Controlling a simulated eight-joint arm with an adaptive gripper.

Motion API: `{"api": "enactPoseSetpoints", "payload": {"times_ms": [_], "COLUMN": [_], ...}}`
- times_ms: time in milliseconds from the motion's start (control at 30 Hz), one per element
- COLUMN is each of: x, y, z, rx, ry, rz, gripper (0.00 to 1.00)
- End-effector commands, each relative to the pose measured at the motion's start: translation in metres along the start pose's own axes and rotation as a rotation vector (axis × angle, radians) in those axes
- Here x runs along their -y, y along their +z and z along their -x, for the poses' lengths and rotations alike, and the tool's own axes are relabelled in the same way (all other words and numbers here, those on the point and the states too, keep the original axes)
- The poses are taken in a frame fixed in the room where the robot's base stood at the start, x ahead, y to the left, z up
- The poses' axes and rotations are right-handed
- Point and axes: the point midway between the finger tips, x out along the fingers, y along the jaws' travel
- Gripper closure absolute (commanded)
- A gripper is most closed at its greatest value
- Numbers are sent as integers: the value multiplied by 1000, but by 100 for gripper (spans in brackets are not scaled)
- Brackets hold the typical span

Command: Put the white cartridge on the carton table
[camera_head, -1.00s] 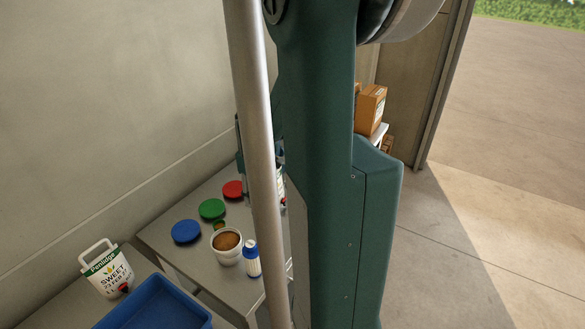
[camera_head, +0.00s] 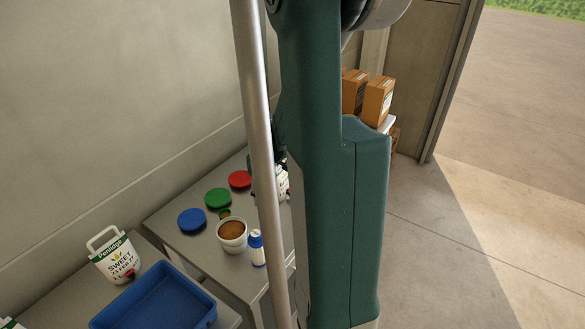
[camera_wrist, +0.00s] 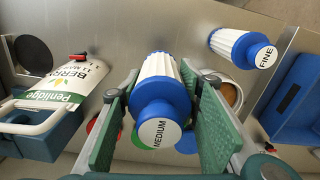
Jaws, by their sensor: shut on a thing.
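In the wrist view my gripper (camera_wrist: 163,88) has its green-padded fingers on both sides of a white ribbed cartridge (camera_wrist: 158,66). It is shut on this cartridge, whose blue end is marked MEDIUM and faces the camera. A second white ribbed cartridge (camera_wrist: 232,42) with a blue end marked FINE stands apart on the grey table, and it also shows in the head view (camera_head: 257,251). The carton table (camera_head: 387,124) shows only as a pale edge under brown cartons (camera_head: 377,102), behind my arm. In the head view the gripper is mostly hidden by my arm and a pole.
The grey table (camera_head: 184,243) holds blue (camera_head: 192,222), green (camera_head: 217,198) and red (camera_head: 240,179) lids and a tub of brown stuff (camera_head: 232,235). A blue tray (camera_head: 155,302) and a white Penlidge jug (camera_head: 115,257) stand at front left. A Berry jug (camera_wrist: 50,85) is near my gripper.

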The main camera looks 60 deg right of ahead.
Motion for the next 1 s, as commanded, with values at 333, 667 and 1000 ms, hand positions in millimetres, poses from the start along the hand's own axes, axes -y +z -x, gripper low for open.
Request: {"api": "enactPoseSetpoints", "payload": {"times_ms": [333,667,1000], "x": [0,0,0], "y": [0,0,0], "z": [-26,-55,-58], "rx": [0,0,0], "ry": [0,0,0], "rz": [0,0,0], "gripper": [81,81,81]}}
